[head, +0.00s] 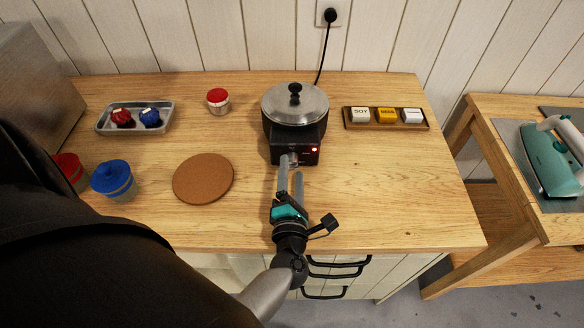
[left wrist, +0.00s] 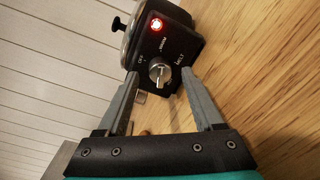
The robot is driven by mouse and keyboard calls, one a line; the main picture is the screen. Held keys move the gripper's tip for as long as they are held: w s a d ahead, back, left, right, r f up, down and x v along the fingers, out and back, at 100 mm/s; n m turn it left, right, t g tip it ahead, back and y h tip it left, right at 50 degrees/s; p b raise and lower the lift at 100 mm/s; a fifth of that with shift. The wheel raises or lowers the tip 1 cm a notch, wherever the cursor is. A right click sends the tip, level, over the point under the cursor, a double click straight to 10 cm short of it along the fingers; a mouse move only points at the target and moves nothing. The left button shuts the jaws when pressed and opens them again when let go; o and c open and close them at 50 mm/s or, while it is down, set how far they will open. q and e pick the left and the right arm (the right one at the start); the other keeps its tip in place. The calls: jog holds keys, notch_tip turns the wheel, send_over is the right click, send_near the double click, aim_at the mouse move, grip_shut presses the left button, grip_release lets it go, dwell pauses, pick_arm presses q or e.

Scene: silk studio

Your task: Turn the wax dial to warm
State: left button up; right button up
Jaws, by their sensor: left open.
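The wax pot (head: 295,105) stands at the back middle of the table, with a metal lid and a black control box (head: 306,150). A red lamp (left wrist: 157,25) glows on the box. The silver dial (left wrist: 159,70) is on the box front, with lettering around it that reads like off, warm and melt. I cannot tell for certain which mark it points to. My left gripper (head: 291,170) is open in front of the dial. In the left wrist view its fingers (left wrist: 162,80) are on either side of the dial; contact cannot be told. My right gripper is not in view.
A cork mat (head: 204,178) and blue-lidded jar (head: 113,178) lie to the left. A metal tray (head: 100,127) and red-lidded jar (head: 218,101) stand behind. A wooden rack of blocks (head: 374,124) is right of the pot. The front right tabletop is clear. A cord (head: 325,50) runs to the wall.

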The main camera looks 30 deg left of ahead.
pick_arm(q)
jog(key=v, duration=0.6)
dwell(0.5)
